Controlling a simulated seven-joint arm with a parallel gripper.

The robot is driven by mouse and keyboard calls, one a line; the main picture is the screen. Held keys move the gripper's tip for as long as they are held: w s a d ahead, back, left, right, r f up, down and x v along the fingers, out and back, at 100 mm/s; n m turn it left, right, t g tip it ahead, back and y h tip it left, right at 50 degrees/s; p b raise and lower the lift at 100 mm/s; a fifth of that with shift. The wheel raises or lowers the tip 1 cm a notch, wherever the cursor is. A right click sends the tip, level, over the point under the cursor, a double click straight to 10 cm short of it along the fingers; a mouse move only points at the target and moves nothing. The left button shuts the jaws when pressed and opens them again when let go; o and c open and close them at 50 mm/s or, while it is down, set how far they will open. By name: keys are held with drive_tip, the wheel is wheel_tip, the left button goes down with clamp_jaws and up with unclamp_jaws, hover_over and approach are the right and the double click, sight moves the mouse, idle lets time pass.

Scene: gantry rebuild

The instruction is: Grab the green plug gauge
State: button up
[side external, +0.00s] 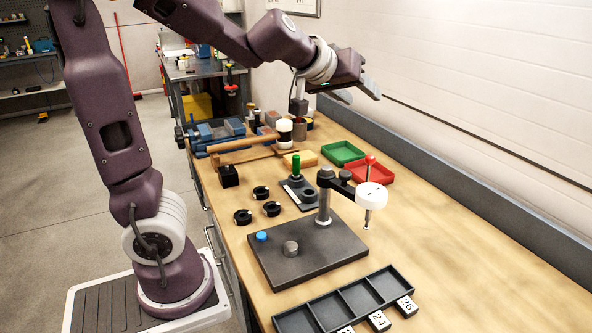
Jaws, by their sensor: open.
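The green plug gauge (297,166) stands upright, green handle up, at the far end of a small dark plate (311,205) on the wooden bench. A dark ring lies nearer on the same plate. The gauge's lower end is hard to make out. My gripper (360,92) is in the upper right of the view, high above the bench and well apart from the gauge. Its two pale fingers are spread and nothing shows between them.
Black rings (261,193) lie to the left. Green (343,152) and red (357,174) trays sit behind right. A mallet (245,145) lies farther back. Bench is clear at right.

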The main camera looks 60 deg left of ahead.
drive_tip(key=a+f+n+g+y, duration=0.25)
drive_tip(key=a+y, duration=0.25)
drive_tip(key=a, duration=0.5)
drive_tip(key=n+g+y, duration=0.3)
drive_tip(key=y, duration=0.1)
hover_over(296, 164)
drive_tip(key=s+d, duration=0.1)
drive_tip(key=d, duration=0.2)
drive_tip(key=f, duration=0.1)
drive_tip(key=shift+m, duration=0.25)
wheel_tip(296, 164, down, 21)
drive_tip(key=shift+a+f, duration=0.1)
drive_tip(key=x, duration=0.7)
drive_tip(key=shift+s, duration=0.15)
drive_tip(key=shift+a, duration=0.2)
clamp_jaws()
